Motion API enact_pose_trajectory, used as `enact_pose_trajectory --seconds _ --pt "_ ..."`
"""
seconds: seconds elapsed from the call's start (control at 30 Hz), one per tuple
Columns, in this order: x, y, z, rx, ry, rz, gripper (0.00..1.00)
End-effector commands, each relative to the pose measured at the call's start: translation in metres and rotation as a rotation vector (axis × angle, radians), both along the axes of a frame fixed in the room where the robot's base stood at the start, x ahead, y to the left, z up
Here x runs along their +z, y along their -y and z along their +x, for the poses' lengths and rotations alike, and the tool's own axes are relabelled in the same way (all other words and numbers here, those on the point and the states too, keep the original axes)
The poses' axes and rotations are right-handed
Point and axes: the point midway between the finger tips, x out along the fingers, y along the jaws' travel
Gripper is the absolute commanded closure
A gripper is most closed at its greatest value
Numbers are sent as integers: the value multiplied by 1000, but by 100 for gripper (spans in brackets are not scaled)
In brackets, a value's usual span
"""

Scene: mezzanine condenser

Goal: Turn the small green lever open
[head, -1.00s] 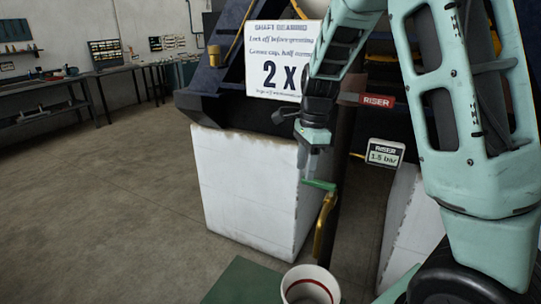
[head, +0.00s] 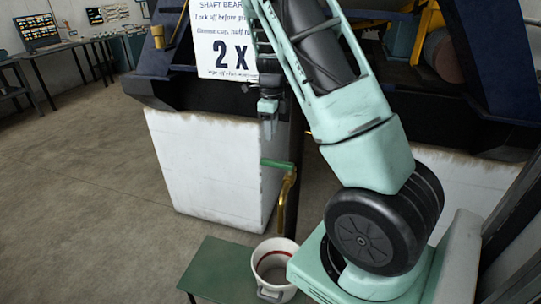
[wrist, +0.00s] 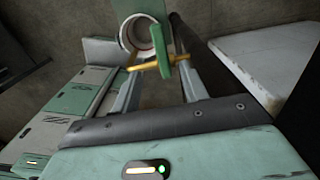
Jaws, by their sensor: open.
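The small green lever (head: 277,163) sits on top of a brass tap (head: 287,187), beside the white block's right edge. In the wrist view the green lever (wrist: 159,46) shows near the top centre, with the brass tap (wrist: 150,66) crossing it. My gripper (head: 268,132) hangs just above the lever in the head view, fingers pointing down, and looks apart from it. In the wrist view my gripper (wrist: 160,78) is open and empty, its two fingers reaching toward the tap on either side of it.
A white bucket with a red band (head: 273,262) stands below the tap, at a green bench (head: 228,268). A dark pipe (wrist: 185,45) runs next to the tap. The white block (head: 205,165) is close on the left. Open floor (head: 80,200) lies further left.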

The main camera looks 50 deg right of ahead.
Motion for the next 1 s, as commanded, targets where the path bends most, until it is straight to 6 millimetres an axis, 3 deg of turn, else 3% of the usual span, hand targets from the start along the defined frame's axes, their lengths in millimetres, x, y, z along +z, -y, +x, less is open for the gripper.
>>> enact_pose_trajectory --seconds 0.3,0.5,0.7,0.97,1.0 --pt "-66 0 -1 -1 -3 3 56" --pt "-95 0 0 1 -1 1 56" --pt "-108 0 0 1 1 0 56" --pt "-110 0 0 2 1 -1 56" --pt "-109 0 0 2 1 -1 62"
